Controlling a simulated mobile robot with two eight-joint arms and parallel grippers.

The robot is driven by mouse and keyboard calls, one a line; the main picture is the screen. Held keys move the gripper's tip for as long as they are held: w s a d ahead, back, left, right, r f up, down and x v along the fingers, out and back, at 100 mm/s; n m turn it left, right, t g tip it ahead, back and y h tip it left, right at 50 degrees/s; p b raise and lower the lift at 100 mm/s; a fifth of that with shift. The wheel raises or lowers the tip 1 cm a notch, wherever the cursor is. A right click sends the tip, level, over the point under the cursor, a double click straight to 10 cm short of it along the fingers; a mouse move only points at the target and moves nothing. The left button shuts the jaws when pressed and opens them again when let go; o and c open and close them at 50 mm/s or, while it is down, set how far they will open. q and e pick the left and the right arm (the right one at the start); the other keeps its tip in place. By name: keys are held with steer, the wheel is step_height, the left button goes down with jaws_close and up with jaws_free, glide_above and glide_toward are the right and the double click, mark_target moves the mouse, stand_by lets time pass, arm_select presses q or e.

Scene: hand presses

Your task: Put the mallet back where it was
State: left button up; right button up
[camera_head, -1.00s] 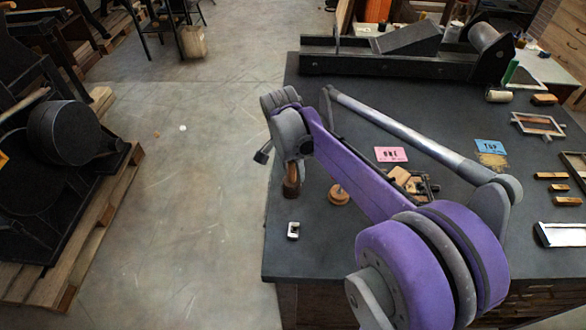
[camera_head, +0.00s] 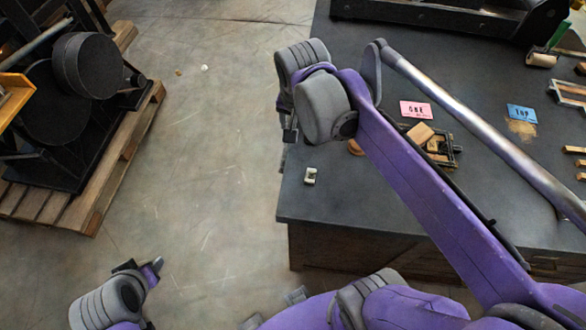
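I cannot pick out the mallet with certainty. A small round wooden piece (camera_head: 355,147) shows on the dark table (camera_head: 340,200), mostly hidden behind my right arm. My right arm crosses the table from the lower right. Its wrist end hangs at the table's left edge, and its gripper (camera_head: 288,137) is small, dark and mostly hidden; I cannot see its fingers or anything in them. My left gripper (camera_head: 142,268) is low at the left, over the floor and away from the table; its fingers are too small to judge, and no object shows in it.
A small metal block (camera_head: 310,176) lies near the table's front left corner. A pink card (camera_head: 416,110), a blue card (camera_head: 522,113) and a frame with a tan block (camera_head: 420,134) lie farther right. A black press (camera_head: 75,120) stands on a pallet at left.

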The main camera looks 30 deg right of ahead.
steer(key=s+a+f+n+t, duration=0.1)
steer(key=s+a+f+n, duration=0.1)
steer(key=s+f+n, duration=0.1)
steer(key=s+a+f+n+t, duration=0.1)
steer(key=s+a+f+n, duration=0.2)
steer(key=s+a+f+n+t+y, duration=0.1)
steer(key=s+a+f+n, duration=0.1)
steer(key=s+f+n, duration=0.1)
steer(key=shift+a+f+n, duration=0.2)
steer(key=shift+f+n, duration=0.2)
steer(key=shift+f, duration=0.1)
